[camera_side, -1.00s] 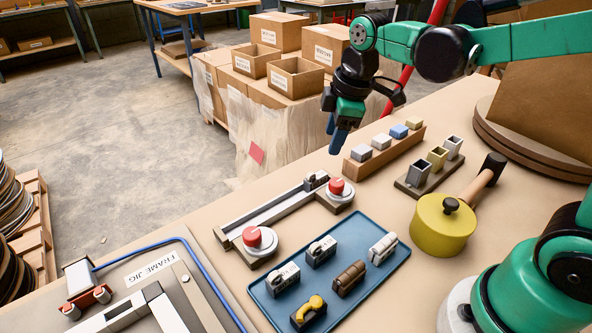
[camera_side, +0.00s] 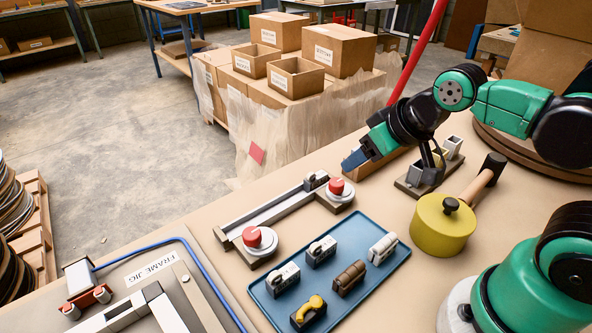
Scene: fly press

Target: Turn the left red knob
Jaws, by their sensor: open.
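Two red knobs sit on pale round bases at the ends of a grey rail fixture (camera_side: 285,212). The left red knob (camera_side: 252,237) is at the near left end, and the right red knob (camera_side: 337,186) is at the far right end. My gripper (camera_side: 355,160) is in the air above and to the upper right of the right knob, its blue fingers pointing left and downward. It is open and empty, touching neither knob.
A blue tray (camera_side: 338,312) with several small parts lies right of the left knob. A yellow round pot (camera_side: 442,226), a mallet (camera_side: 490,170) and square cups stand to the right. A frame jig (camera_side: 150,270) with a blue hose lies at the left.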

